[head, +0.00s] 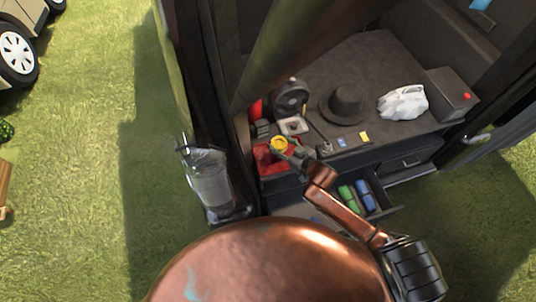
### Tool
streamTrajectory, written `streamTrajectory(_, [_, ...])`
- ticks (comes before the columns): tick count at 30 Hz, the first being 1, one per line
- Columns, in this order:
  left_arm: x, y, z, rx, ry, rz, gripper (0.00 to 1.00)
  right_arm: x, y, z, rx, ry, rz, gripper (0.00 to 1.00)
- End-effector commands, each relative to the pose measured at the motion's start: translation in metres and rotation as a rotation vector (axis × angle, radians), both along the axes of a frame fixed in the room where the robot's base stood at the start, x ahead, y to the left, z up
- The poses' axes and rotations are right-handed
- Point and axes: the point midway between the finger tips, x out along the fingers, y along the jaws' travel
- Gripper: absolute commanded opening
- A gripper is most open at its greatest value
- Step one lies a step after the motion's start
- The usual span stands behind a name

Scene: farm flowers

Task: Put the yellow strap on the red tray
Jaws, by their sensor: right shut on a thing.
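The yellow strap (279,143) is a small yellow roll at the tip of my right gripper (285,150). The gripper is shut on it. The strap shows above the red tray (263,158), which sits at the front left of the dark work surface. I cannot tell whether the strap touches the tray. The gripper hides part of the tray. My left gripper is not in view.
A black hat (347,104), a white bag (403,103) and a dark round device (291,97) stand on the surface (375,62). An open drawer (386,208) below holds a green roll (347,197) and blue rolls (366,195). A clear bin (209,178) stands left.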

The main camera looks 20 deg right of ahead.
Motion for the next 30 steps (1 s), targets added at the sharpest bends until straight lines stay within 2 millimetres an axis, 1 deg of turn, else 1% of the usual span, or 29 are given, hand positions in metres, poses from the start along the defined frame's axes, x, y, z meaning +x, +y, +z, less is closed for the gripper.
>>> streamTrajectory(1, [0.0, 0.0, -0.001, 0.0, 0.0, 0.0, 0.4, 0.001, 0.014, 0.001, 0.005, -0.002, 0.002, 0.12])
streamTrajectory(6, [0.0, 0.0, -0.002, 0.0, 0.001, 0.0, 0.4, 0.0, 0.049, 0.001, 0.004, -0.002, 0.001, 0.12])
streamTrajectory(7, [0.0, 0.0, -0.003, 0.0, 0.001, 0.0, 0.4, 0.0, 0.052, -0.002, 0.002, 0.0, 0.0, 0.12])
streamTrajectory(9, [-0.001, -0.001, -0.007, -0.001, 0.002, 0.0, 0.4, 0.0, 0.048, -0.018, -0.003, 0.003, -0.001, 0.12])
streamTrajectory(12, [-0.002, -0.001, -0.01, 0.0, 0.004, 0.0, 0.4, 0.0, 0.048, -0.028, -0.002, 0.0, -0.001, 0.12])
streamTrajectory(17, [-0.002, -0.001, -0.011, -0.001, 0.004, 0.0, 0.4, 0.0, 0.048, -0.036, 0.0, 0.0, 0.0, 0.12])
streamTrajectory(24, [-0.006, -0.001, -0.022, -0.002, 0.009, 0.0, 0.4, 0.0, 0.049, -0.069, 0.0, 0.002, 0.0, 0.12])
streamTrajectory(26, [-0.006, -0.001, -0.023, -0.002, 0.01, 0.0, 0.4, 0.0, 0.052, -0.071, 0.0, 0.0, 0.001, 0.12])
streamTrajectory(30, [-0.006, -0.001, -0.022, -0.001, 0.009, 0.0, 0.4, 0.0, 0.052, -0.07, 0.0, -0.001, 0.001, 0.12])
